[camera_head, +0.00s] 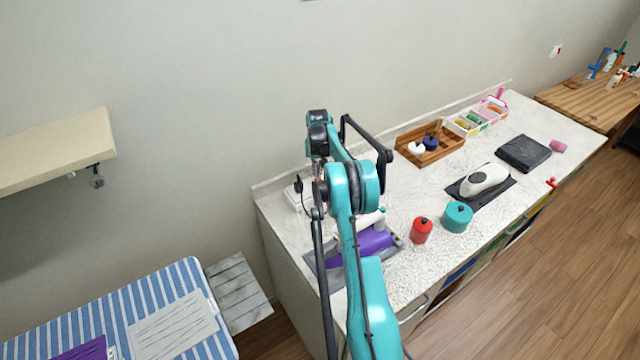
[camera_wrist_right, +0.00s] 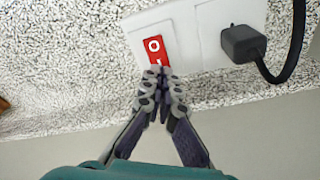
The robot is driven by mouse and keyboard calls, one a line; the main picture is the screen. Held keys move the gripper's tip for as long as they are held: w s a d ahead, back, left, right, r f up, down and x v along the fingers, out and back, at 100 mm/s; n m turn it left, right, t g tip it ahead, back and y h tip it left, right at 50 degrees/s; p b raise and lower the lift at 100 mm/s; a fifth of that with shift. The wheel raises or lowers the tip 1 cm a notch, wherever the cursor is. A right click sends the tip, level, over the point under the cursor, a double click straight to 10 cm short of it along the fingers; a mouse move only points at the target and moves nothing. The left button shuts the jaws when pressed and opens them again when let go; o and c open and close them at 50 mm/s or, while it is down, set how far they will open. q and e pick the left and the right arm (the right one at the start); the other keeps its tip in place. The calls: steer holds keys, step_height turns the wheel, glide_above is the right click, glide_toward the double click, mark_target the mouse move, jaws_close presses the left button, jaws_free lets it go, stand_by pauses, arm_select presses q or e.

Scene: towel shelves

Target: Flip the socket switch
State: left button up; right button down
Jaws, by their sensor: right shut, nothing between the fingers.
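The socket's red rocker switch (camera_wrist_right: 155,48) is set in a white plate (camera_wrist_right: 205,18) in the right wrist view. A white circle mark shows on its upper part, and the lower end is partly covered by my fingertips. A black plug (camera_wrist_right: 240,43) with a cable sits in the plate to the right. My right gripper (camera_wrist_right: 163,72) is shut and empty, its tips at the switch's lower end; whether they touch it I cannot tell. In the head view my right arm partly hides the white socket (camera_head: 293,200) at the counter's back left. My left gripper is out of view.
A purple iron-like item on a grey mat (camera_head: 333,279) lies just in front of the socket, partly behind my arm. A red canister (camera_head: 421,230) and a teal canister (camera_head: 457,217) stand to the right. A wooden tray (camera_head: 405,135) is at the back. The wall rises behind the counter.

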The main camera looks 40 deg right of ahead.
steer(key=shift+f+b, duration=0.45)
steer(key=shift+f, duration=0.3)
steer(key=shift+r, duration=0.2)
steer(key=shift+r+p, duration=1.8)
steer(key=shift+r, duration=1.6)
